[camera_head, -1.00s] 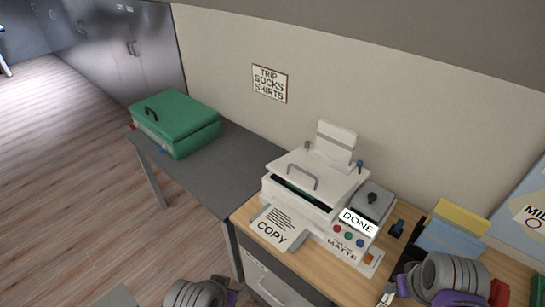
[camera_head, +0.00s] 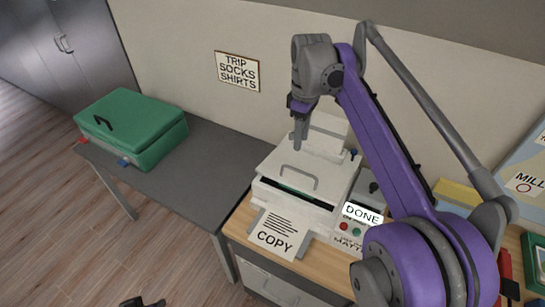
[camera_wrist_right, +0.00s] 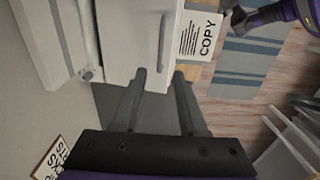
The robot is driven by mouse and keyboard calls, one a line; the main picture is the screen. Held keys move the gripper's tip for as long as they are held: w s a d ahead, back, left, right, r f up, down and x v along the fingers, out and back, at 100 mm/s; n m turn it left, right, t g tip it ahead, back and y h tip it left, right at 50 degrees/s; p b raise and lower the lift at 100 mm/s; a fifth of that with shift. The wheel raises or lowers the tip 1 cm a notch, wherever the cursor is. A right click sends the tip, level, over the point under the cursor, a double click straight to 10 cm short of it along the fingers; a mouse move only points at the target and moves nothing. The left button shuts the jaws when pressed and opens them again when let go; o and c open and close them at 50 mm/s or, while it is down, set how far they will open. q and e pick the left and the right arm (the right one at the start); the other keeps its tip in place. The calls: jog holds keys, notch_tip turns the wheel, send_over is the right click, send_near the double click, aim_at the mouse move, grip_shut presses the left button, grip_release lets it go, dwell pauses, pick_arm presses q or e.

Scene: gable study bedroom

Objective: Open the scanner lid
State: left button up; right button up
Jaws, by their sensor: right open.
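The white scanner (camera_head: 322,213) stands on the wooden desk. Its lid (camera_head: 318,165) lies down, with a dark gap and some green under its front edge. The lid's grey bar handle (camera_head: 298,178) shows also in the right wrist view (camera_wrist_right: 162,40). My right gripper (camera_head: 298,143) points down above the back left of the lid, apart from the handle. In the right wrist view its fingers (camera_wrist_right: 160,80) are parted, with nothing between them. Only a dark bit of my left gripper (camera_head: 140,302) shows at the bottom edge, too little to judge its jaws.
A COPY sheet (camera_head: 276,234) sticks out at the scanner's front, beside a DONE display (camera_head: 362,214). A green case (camera_head: 130,125) rests on the grey table (camera_head: 215,165), whose right part is clear. The wall is close behind. A yellow-topped folder (camera_head: 456,193) stands at the right.

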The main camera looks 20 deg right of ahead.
jog(key=f, duration=1)
jog(key=shift+s+f+b, duration=0.25)
jog(key=shift+f+b, duration=0.1)
jog(key=shift+b, duration=0.05)
grip_shut()
dwell(0.9)
